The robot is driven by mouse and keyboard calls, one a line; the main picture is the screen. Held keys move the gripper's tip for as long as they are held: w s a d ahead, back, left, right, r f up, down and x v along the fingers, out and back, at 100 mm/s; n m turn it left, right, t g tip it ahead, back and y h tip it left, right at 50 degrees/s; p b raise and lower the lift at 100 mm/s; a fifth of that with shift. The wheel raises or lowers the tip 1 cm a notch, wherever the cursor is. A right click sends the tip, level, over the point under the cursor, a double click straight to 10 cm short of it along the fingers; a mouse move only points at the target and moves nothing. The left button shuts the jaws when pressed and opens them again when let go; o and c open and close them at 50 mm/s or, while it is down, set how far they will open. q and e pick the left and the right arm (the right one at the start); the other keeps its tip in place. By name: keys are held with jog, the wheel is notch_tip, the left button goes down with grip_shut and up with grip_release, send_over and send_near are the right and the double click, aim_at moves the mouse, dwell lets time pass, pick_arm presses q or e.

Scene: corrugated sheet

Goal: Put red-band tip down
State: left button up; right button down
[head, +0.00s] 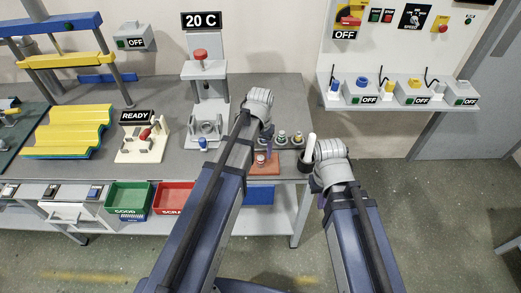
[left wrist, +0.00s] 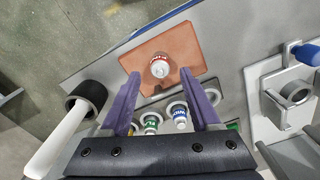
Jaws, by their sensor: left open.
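The red-band tip (left wrist: 160,66) is a small pale piece with a red band, standing on an orange-brown pad (left wrist: 190,52) in the left wrist view. In the head view the tip (head: 261,158) shows small on the same pad (head: 266,170). My left gripper (left wrist: 160,74) is open and empty; its purple fingers point at the pad, one on each side of the tip in the picture. I cannot tell how high they are above it. The wrist of my right arm (head: 330,150) is at the bench's right edge; its jaws are not clear.
A green-marked tip (left wrist: 151,122) and a blue-marked tip (left wrist: 179,115) stand in a grey holder by the pad. A black cup (left wrist: 87,94) with a white handle is beside them. A grey press (head: 205,95) stands behind. Red (head: 173,197) and green (head: 128,199) bins sit in front.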

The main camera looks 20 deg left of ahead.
aim_at(260, 156)
pick_arm(q)
notch_tip(260, 156, up, 9)
jog(key=p, duration=0.8)
pick_arm(e)
notch_tip(260, 156, up, 9)
pick_arm(q)
jog(key=s+d+m+y, duration=0.1)
jog(key=s+d+m, duration=0.1)
jog(key=s+d, duration=0.8)
jog(key=s, duration=0.4)
jog(key=shift+s+d+m, duration=0.3)
jog(key=shift+s+d, duration=0.05)
jog(key=shift+d, duration=0.05)
jog(key=shift+a, duration=0.1)
pick_arm(e)
jog(key=shift+a, duration=0.1)
